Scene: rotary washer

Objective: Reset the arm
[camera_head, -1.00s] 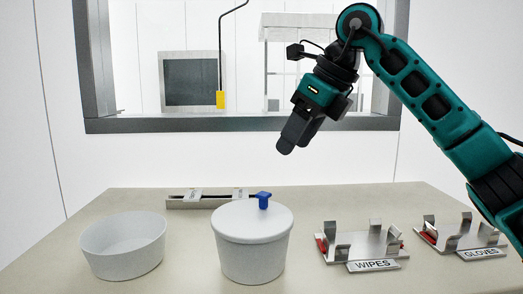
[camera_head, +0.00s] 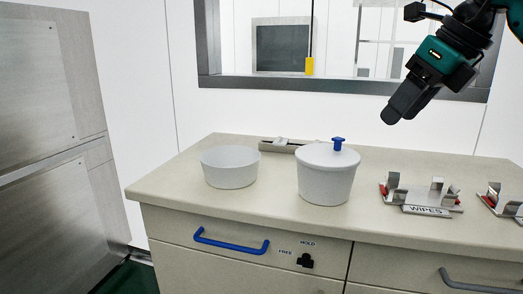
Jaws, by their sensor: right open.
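My left gripper does not show.
The beige counter (camera_head: 255,206) bears an open white bowl (camera_head: 229,167), a metal rail (camera_head: 278,146) and a metal holder marked WIPES (camera_head: 426,211). Another metal holder (camera_head: 508,207) is cut off at right. Below are a blue drawer handle (camera_head: 231,243) and a black HOLD/FREE knob (camera_head: 305,261). Metal doors (camera_head: 50,150) stand at left.

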